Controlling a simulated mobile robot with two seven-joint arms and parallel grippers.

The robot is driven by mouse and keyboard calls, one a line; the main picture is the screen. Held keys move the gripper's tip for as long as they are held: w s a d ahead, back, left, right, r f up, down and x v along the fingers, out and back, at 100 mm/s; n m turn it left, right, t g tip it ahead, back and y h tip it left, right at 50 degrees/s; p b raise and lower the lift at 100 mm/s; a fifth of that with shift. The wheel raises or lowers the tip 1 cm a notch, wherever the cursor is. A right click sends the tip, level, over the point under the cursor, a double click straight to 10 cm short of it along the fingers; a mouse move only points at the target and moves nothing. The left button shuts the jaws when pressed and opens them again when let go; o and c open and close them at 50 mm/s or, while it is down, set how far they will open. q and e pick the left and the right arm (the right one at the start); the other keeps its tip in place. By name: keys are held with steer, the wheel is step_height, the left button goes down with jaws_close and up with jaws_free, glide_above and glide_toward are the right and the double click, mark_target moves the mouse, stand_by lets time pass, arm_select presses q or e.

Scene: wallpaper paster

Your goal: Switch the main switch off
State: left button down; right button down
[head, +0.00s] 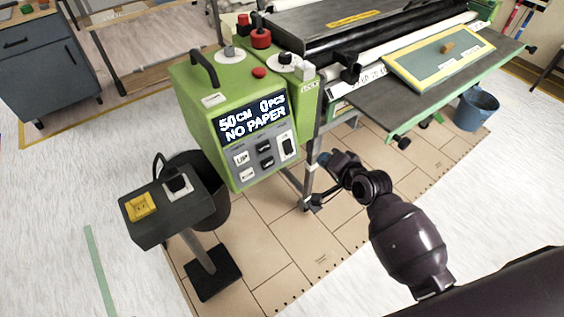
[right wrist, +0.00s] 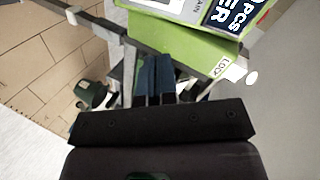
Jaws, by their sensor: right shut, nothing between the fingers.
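The green machine box (head: 205,110) stands left of centre in the head view. Its display reads "50 cm 0 pcs NO PAPER". Under the display, a black rocker switch (head: 287,146) sits at the right of the grey button panel (head: 248,172); I take it as the main switch, but its position is unclear. My right gripper (head: 324,158) is shut and empty, just right of the panel and apart from it. In the right wrist view its blue fingers (right wrist: 154,78) are together, with part of the green box (right wrist: 200,42) beyond. My left gripper is not in view.
A black pedestal (head: 165,218) with a yellow button stands at the lower left, before a dark bin (head: 215,205). The machine's metal leg (head: 309,180) is close to my right gripper. A grey side table (head: 400,98) extends right. A blue bucket (head: 476,108) stands at the far right.

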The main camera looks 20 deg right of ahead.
mark_target(289, 151)
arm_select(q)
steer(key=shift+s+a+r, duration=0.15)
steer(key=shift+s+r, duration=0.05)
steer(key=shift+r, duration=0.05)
arm_select(e)
steer(key=shift+s+a+f+m+g+y, duration=0.1)
steer(key=shift+s+a+f+m+y, duration=0.1)
steer(key=shift+m, duration=0.55)
steer(key=shift+s+a+f+m+g+y, duration=0.15)
steer(key=shift+f+m, duration=0.1)
steer(key=shift+m, duration=0.45)
steer(key=shift+s+a+f+m+g+y, duration=0.1)
steer(key=shift+s+a+f+m, duration=0.1)
steer(key=shift+m, duration=0.55)
steer(key=shift+w, duration=0.1)
